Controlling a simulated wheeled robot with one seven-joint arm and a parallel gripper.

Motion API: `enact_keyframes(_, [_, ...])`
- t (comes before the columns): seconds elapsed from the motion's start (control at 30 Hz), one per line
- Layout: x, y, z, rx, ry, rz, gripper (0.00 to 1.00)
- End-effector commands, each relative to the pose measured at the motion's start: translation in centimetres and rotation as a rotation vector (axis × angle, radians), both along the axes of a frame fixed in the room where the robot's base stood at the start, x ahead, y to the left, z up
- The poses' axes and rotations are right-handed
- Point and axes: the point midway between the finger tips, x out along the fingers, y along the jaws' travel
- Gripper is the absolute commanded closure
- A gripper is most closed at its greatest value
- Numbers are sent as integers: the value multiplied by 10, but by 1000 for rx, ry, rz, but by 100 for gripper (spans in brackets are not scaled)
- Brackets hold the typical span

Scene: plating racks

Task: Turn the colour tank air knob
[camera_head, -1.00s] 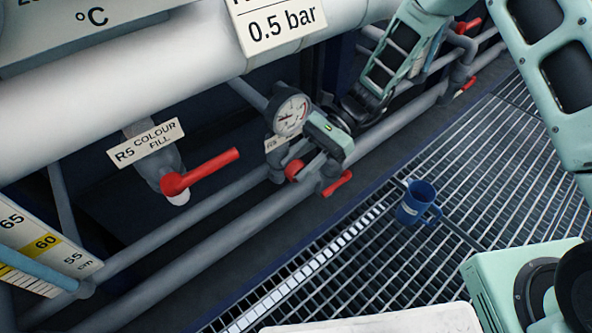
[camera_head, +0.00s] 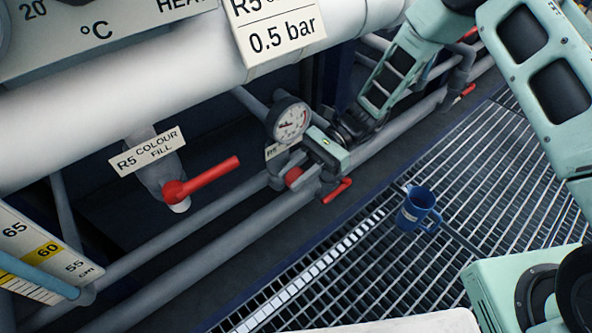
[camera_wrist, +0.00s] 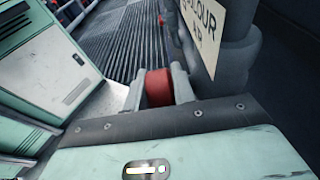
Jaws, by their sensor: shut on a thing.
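The colour tank air knob is a red round knob (camera_wrist: 158,87), seen between my two grey fingers in the wrist view. My gripper (camera_wrist: 159,88) is shut on it, one finger on each side. In the head view the red knob (camera_head: 293,176) shows just below the pressure gauge (camera_head: 289,121), partly hidden by my gripper (camera_head: 299,177). A label plate reading "COLOUR AIR" (camera_wrist: 208,25) is close beside the right finger in the wrist view; its first letters are cut off.
A red lever (camera_head: 337,191) sits just below right of my gripper. The R5 colour fill valve's red handle (camera_head: 203,178) is to the left. Grey pipes (camera_head: 215,255) run alongside.

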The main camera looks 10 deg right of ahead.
Motion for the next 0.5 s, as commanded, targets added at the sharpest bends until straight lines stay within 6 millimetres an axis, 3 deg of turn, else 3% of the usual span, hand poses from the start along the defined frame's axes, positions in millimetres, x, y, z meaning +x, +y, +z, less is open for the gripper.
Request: enact_keyframes(0.5, [1, -1, -1, 85, 57, -1, 97])
